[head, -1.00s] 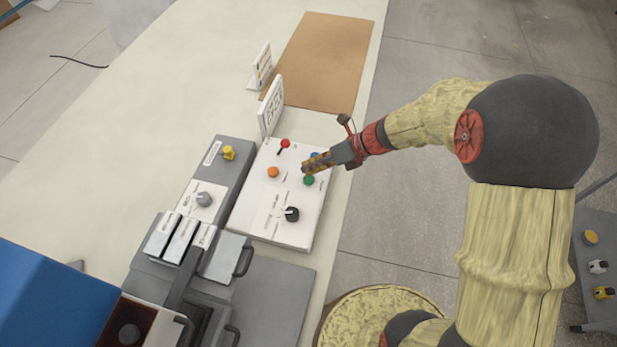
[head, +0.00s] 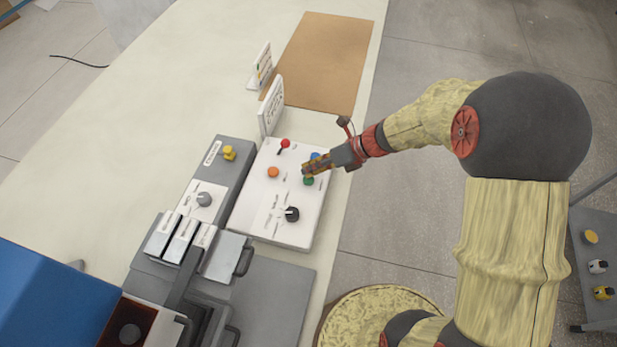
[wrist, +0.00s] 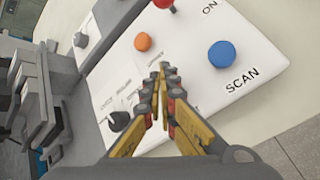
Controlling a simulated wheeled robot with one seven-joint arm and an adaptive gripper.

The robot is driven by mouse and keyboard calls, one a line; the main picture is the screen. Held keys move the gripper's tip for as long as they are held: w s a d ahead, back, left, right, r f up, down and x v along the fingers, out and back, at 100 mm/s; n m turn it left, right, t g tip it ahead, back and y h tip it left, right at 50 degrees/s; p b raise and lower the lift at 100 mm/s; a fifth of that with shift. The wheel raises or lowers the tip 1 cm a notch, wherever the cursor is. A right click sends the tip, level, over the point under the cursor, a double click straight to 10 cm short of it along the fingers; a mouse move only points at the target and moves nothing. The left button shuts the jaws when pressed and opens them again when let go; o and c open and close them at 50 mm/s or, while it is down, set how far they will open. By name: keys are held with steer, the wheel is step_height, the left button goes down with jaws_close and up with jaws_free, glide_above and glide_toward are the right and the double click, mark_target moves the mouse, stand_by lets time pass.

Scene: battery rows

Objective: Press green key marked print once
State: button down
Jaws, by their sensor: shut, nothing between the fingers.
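The green key (head: 309,181) is on the white control panel (head: 257,225), just below my gripper's tip in the head view. In the wrist view the green key is hidden, and no print label can be read. My gripper (head: 304,171) is shut and empty over the panel. It also shows in the wrist view (wrist: 160,68), its fingertips together between the orange key (wrist: 143,42) and the blue key (wrist: 222,54) marked SCAN. I cannot tell whether the fingertips touch the panel.
A red-topped lever (head: 285,143) and a black knob (head: 292,214) stand on the same panel. A grey unit with a yellow switch (head: 229,152) stands to the left. A white sign (head: 271,106) stands behind. A brown mat (head: 325,60) lies farther back.

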steer(key=shift+f, duration=0.55)
stand_by(0.5)
steer(key=shift+r, duration=0.1)
steer(key=shift+r+p, duration=0.9)
steer(key=shift+p, duration=0.1)
step_height(320, 180, up, 5)
steer(key=p, duration=0.5)
stand_by(0.9)
